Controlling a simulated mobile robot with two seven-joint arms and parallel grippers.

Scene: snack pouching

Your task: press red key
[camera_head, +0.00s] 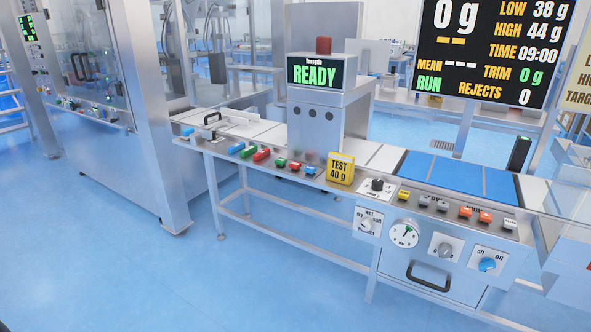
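Neither of my grippers is in view. Several small coloured keys sit in a row on the front rail of the conveyor bench, left of the yellow test block. One red key (261,154) stands next to a green key (248,152) and a blue key (236,148). A second red key (294,167) stands between another green key (280,162) and another blue key (310,170). Two orange-red buttons (485,216) are on the right panel. Any lettering on the red keys is too small to read. Nothing touches the keys.
A machine with a READY display (315,73) stands behind the keys. A yellow TEST 40 g block (340,168) is right of them. A dial panel (440,250) with a drawer handle hangs at right. Blue floor (150,270) in front is clear.

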